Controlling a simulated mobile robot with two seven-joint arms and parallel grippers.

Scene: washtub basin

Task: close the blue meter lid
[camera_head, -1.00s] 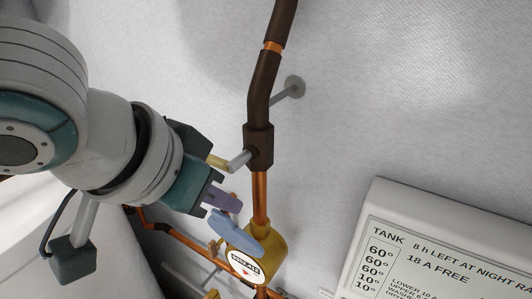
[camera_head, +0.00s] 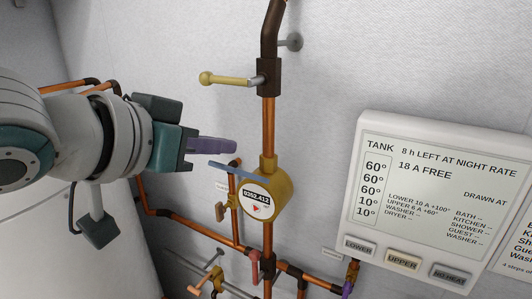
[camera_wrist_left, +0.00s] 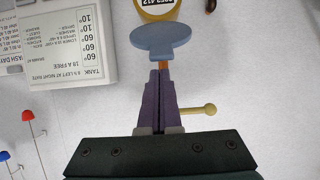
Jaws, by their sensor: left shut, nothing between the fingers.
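The yellow water meter (camera_head: 270,197) sits on the copper pipe, its white dial (camera_head: 256,204) uncovered. Its blue lid (camera_head: 236,170) stands open, seen almost edge-on, jutting left from the top of the meter. My left gripper (camera_head: 232,146) has its purple fingers together and empty, just above the lid in the head view. In the left wrist view the fingertips (camera_wrist_left: 161,72) point at the lid (camera_wrist_left: 161,40), with the meter (camera_wrist_left: 160,10) beyond it; I cannot tell whether they touch. My right gripper is in neither view.
A yellow-handled valve lever (camera_head: 228,78) juts left from the pipe above my gripper. A white tank panel (camera_head: 440,130) is on the wall to the right. Copper pipes and small valves (camera_head: 254,264) lie below the meter. The wall between pipe and panel is clear.

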